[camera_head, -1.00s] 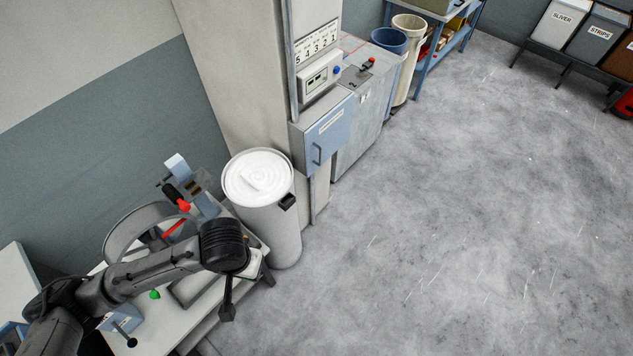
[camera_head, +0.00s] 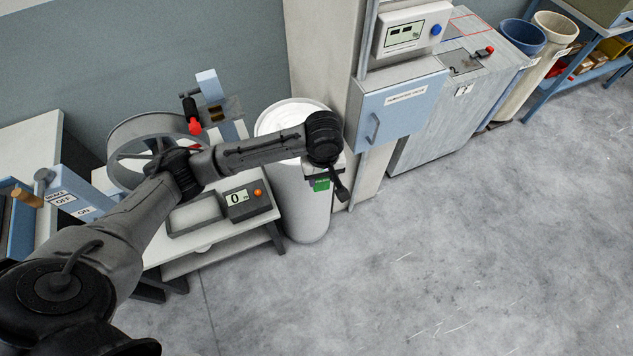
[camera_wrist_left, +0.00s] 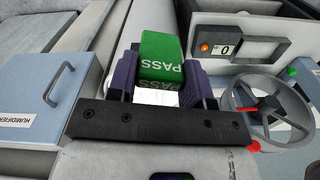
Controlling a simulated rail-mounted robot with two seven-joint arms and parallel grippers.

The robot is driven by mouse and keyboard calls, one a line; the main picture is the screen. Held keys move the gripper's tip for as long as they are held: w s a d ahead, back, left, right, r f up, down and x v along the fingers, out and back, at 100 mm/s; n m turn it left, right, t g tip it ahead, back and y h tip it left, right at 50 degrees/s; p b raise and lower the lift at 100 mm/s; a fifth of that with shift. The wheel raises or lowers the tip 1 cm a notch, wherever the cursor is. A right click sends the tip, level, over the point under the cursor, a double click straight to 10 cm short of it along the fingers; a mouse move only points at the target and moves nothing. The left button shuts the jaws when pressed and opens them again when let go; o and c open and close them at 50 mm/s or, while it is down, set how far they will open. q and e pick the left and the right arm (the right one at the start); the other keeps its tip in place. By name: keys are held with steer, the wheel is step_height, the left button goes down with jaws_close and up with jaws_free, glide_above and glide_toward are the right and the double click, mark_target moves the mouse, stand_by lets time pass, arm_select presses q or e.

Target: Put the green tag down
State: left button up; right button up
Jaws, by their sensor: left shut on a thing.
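The green tag (camera_head: 320,184) hangs below my left wrist in the head view, just in front of the tall white can (camera_head: 305,215). In the left wrist view the green tag (camera_wrist_left: 162,55) shows the word PASS. My left gripper (camera_wrist_left: 160,78) is shut on it, with a dark purple finger on each side. In the head view my left gripper (camera_head: 318,176) is mostly hidden under the wrist. I cannot tell whether the tag touches the can. My right gripper is in neither view.
A blue humidifier box (camera_head: 399,112) is on the right of the can. On the left, a bench holds a spoked wheel (camera_head: 118,172), a grey tray (camera_head: 194,216) and a scale (camera_head: 240,199) reading 0. The floor (camera_head: 450,240) at right is clear.

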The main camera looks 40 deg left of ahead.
arm_select(q)
steer(key=shift+w+a+f+n+b, duration=0.35)
steer(key=shift+w+a+f+b, duration=0.45)
steer(key=shift+w+a+f, duration=1.2)
steer(key=shift+w+a+f+n+b, duration=0.4)
steer(key=shift+w+a+f+b, duration=0.65)
steer(key=shift+f, duration=1.7)
steer(key=shift+w+a+f+n+b, duration=0.35)
steer(key=shift+w+a+f+b, duration=0.2)
steer(key=shift+w+a+f, duration=1.55)
steer(key=shift+s+d+f, duration=0.2)
steer(key=shift+s+f, duration=0.05)
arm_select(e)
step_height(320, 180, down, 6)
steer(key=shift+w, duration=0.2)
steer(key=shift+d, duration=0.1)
arm_select(q)
steer(key=o, duration=0.9)
steer(key=shift+f, duration=0.1)
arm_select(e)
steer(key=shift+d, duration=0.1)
